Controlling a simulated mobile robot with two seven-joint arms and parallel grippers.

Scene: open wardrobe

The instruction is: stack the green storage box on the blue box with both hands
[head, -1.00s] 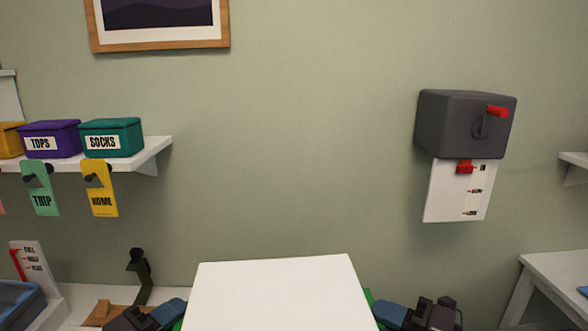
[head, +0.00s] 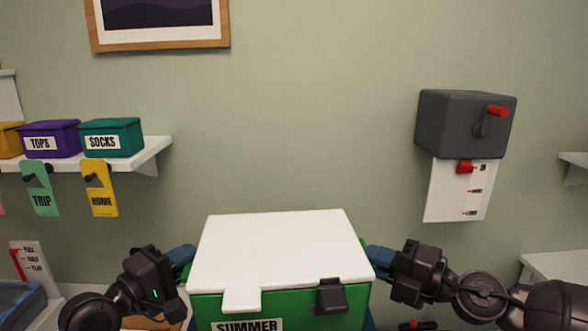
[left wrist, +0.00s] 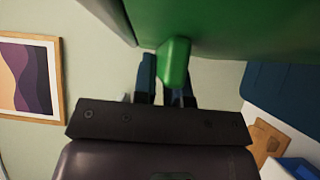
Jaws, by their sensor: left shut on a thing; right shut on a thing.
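The green storage box (head: 280,304) has a white lid (head: 279,248), a black latch and a "SUMMER" label. It is level in the head view, between my two grippers. My left gripper (head: 186,258) is shut on the box's left handle; the green handle (left wrist: 174,62) shows between the fingers in the left wrist view. My right gripper (head: 376,258) is at the box's right side, shut on its handle, which is mostly hidden. A dark blue surface, probably the blue box (left wrist: 285,108), shows below the green box in the left wrist view. I cannot tell whether they touch.
A wall shelf (head: 150,153) with labelled bins (head: 111,138) and hanging tags is at left. A grey wall box (head: 462,125) with a red handle is at right. A white table (head: 560,264) stands at lower right. The wall behind the green box is clear.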

